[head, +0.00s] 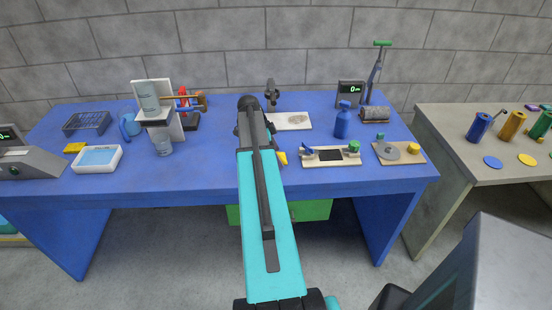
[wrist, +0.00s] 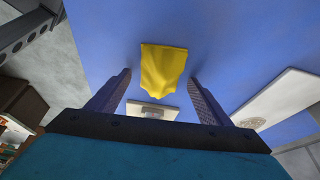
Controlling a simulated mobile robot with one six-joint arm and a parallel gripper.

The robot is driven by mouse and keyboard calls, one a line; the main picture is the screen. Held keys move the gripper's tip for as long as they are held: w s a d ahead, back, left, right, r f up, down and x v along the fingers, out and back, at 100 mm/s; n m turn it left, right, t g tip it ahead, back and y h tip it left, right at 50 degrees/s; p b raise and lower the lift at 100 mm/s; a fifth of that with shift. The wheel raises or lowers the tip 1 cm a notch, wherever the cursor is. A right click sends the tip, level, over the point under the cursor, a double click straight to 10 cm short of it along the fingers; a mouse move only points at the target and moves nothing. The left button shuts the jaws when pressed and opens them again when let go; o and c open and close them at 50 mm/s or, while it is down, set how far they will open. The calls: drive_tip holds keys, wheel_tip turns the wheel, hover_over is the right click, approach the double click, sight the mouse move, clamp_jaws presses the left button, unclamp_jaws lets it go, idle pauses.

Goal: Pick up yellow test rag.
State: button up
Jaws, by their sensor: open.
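The yellow test rag (wrist: 162,70) lies on the blue table, crumpled, with a pointed lower edge. In the wrist view it shows between and just beyond the two fingertips of my gripper (wrist: 160,76). The fingers are apart with nothing held, and I see no contact with the rag. In the head view a small yellow patch of the rag (head: 282,158) shows just right of my arm, which hides the rest. My gripper's fingers are hidden behind the arm there.
Right of the rag on the blue table (head: 210,180) are a board with a black pad (head: 331,157), a blue spray bottle (head: 342,121) and a white plate (head: 292,121). Left stand a white tray (head: 97,158) and a stand with beakers (head: 163,142). Bare table lies left of my arm.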

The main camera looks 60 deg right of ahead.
sight(280, 152)
drive_tip(key=shift+c, duration=0.5)
drive_tip(key=c, duration=1)
drive_tip(key=shift+r, duration=0.15)
drive_tip(key=shift+c, duration=0.2)
drive_tip(key=shift+s+r+b, duration=0.15)
drive_tip(key=shift+r+b, duration=0.85)
drive_tip(key=shift+r, duration=0.6)
drive_tip(key=s+a+b, duration=0.1)
drive_tip(key=s, duration=0.3)
drive_tip(key=s+a+b, duration=0.1)
drive_tip(key=s, duration=0.4)
drive_tip(key=s+a+r+b, duration=0.1)
drive_tip(key=s+b, duration=0.1)
drive_tip(key=s, duration=0.2)
drive_tip(key=shift+s+a+r, duration=0.1)
drive_tip(key=shift+s+a, duration=0.05)
drive_tip(key=shift+s, duration=0.25)
drive_tip(key=shift+s+a+r, duration=0.1)
drive_tip(key=shift+s+r, duration=0.1)
drive_tip(key=shift+s, duration=0.65)
